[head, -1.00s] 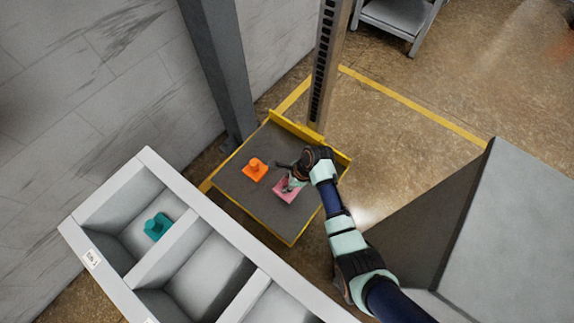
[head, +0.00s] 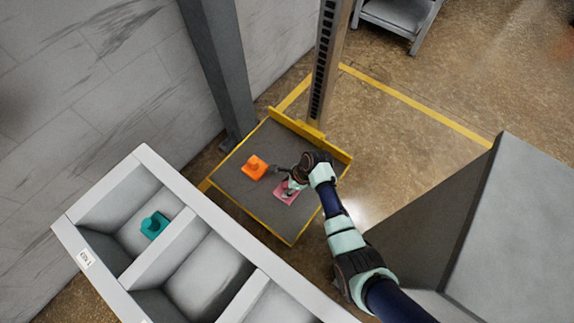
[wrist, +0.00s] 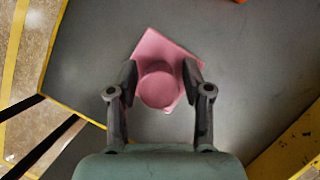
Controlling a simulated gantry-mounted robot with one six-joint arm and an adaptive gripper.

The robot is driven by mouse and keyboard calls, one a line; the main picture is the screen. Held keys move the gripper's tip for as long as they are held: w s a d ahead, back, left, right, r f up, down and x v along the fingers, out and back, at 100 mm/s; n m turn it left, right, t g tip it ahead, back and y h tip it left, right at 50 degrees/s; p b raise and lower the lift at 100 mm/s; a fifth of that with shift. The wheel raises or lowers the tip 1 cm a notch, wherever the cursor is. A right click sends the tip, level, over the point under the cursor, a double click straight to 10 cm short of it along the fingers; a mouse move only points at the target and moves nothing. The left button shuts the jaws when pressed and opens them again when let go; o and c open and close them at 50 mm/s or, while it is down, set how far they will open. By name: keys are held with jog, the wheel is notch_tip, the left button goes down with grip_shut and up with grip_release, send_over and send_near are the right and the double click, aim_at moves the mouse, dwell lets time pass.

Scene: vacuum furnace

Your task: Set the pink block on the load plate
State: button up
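The pink block (head: 286,197) has a square base and a round knob. It appears to rest on the dark load plate (head: 238,190), near the plate's right side; no clear gap shows beneath it. My gripper (head: 289,181) is right above it, pointing down. In the wrist view the pink block (wrist: 158,88) lies between the two spread fingertips of my gripper (wrist: 160,80), one on each side of the knob. The gripper looks open; whether a fingertip touches the knob cannot be told. The fingers partly hide the block in the head view.
An orange block (head: 255,167) sits on the plate left of the pink one. The plate has yellow edges and a raised yellow rim (head: 300,133). A grey bin (head: 151,168) with compartments holds a teal block (head: 154,225). Upright posts stand behind the plate.

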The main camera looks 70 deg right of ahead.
jog(key=p+v, duration=0.2)
jog(key=v, duration=0.2)
jog(key=shift+r+p, duration=0.2)
jog(key=shift+p, duration=0.15)
jog(key=shift+f, duration=0.1)
